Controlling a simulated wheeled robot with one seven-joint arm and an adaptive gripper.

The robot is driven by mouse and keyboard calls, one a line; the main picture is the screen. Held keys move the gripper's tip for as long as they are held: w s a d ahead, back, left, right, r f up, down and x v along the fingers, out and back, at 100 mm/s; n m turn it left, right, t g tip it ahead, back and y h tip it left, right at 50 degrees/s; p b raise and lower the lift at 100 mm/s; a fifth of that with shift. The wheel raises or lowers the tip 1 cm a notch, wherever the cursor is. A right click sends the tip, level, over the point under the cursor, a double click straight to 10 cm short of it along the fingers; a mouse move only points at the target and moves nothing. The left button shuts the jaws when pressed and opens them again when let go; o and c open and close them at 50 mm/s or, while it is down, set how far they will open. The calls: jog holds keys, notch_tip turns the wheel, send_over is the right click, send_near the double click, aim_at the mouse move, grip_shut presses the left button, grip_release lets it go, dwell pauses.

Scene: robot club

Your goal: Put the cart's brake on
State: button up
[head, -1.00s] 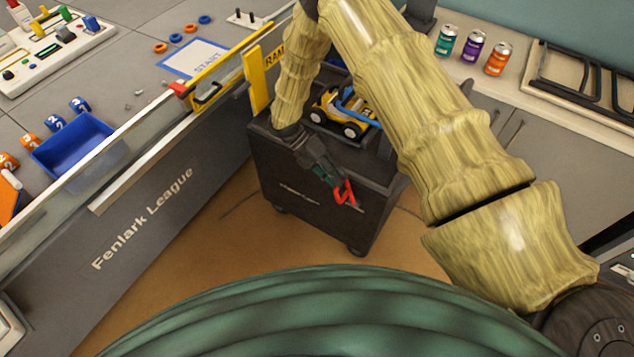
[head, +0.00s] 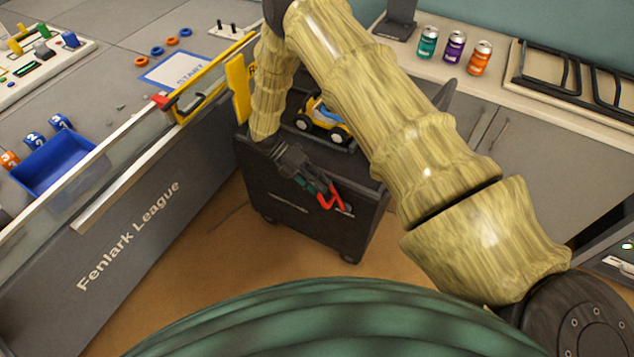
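The cart (head: 300,225) is a dark grey box on casters, standing between the grey league table and the counter. My gripper (head: 316,189) hangs from the wooden-looking arm in front of the cart's near wall, pointing down and right. A bright red angular part (head: 331,200) shows at the gripper's tip, against the cart's near wall. I cannot tell whether it is a lever on the cart or part of my gripper, nor whether they touch. The fingers are small and overlapped, so their opening is unclear.
A yellow and blue toy car (head: 325,122) sits in the cart. The league table (head: 130,235) with a blue bin (head: 60,160) is at left. A counter with several cans and a rack (head: 575,82) is at right. Orange floor is open in front of the cart.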

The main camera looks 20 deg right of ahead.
jog(key=shift+o, duration=0.2)
jog(key=shift+w, duration=0.15)
jog(key=shift+r, duration=0.15)
jog(key=v, duration=1.1)
jog(key=shift+w+a+r, duration=0.2)
jog(key=shift+w, duration=0.1)
